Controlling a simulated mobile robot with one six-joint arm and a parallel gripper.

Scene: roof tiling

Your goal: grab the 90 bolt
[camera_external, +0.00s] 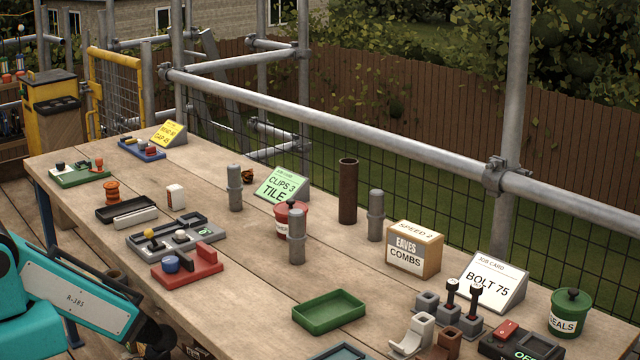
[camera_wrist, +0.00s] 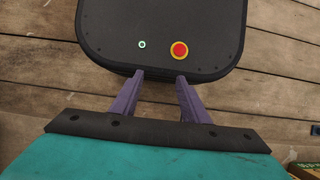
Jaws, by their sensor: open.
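Two dark bolts stand upright in grey block holders at the front right of the table in the external view, one bolt (camera_external: 451,291) left of the other bolt (camera_external: 475,298). No length mark is readable on them, so I cannot tell which is the 90 bolt. The job card (camera_external: 494,281) behind them reads BOLT 75. My gripper (camera_wrist: 160,79) is open and empty in the wrist view, its two purple fingers apart over my own dark base. In the external view my arm is at the lower left, away from the bolts; the fingers cannot be made out there.
The wooden table (camera_external: 250,262) is crowded. Grey posts (camera_external: 297,238), a brown tube (camera_external: 348,192), an EAVES COMBS box (camera_external: 414,250) and a green SEALS pot (camera_external: 569,313) stand on it. A green tray (camera_external: 330,311) lies left of the bolts. A scaffold rail (camera_external: 390,140) runs behind.

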